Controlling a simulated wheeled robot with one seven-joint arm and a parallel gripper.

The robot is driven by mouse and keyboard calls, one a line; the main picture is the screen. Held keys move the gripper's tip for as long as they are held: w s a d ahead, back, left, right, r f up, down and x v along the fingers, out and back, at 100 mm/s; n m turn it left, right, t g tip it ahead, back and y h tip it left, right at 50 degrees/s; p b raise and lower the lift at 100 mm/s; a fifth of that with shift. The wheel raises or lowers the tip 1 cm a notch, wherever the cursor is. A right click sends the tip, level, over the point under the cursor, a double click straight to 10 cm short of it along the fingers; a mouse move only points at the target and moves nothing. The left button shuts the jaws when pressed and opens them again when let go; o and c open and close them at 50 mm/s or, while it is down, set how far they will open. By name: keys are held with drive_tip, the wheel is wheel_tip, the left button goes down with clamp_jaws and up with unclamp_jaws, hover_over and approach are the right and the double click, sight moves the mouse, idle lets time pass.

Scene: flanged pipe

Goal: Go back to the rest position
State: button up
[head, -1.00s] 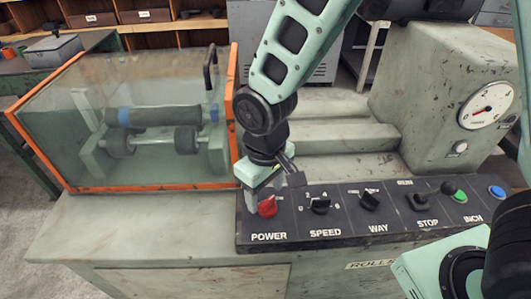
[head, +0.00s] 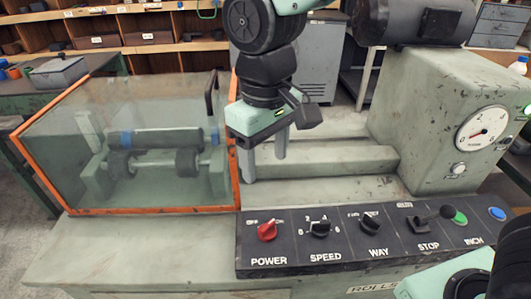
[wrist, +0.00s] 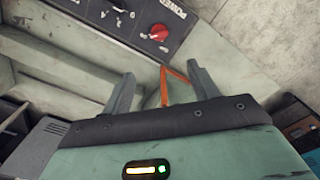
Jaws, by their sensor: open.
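My gripper (head: 263,163) hangs above the machine bed, behind the control panel, with its two fingers apart and nothing between them. In the wrist view my gripper (wrist: 160,85) also shows spread, empty fingers. The red POWER knob (head: 267,231) sits at the left end of the black control panel (head: 290,262), in front of and below my gripper and apart from it. The red knob (wrist: 159,32) also shows at the top of the wrist view.
A glass guard with an orange frame (head: 236,185) covers rollers (head: 185,162) just left of my gripper. A housing with a gauge (head: 482,130) stands at the right. The SPEED knob (head: 320,229), WAY knob (head: 370,222) and STOP lever (head: 422,225) line the panel. Shelves (head: 150,50) stand behind.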

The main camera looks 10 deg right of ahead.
idle(0.3)
drive_tip(key=s+d+f, duration=0.1)
drive_tip(key=s+d, duration=0.1)
drive_tip(key=s, duration=0.4)
drive_tip(key=s+d+f+n+p, duration=0.1)
drive_tip(key=s+d, duration=0.1)
drive_tip(key=s, duration=0.4)
drive_tip(key=shift+s+d+f+y, duration=0.3)
drive_tip(key=shift+s+f, duration=0.1)
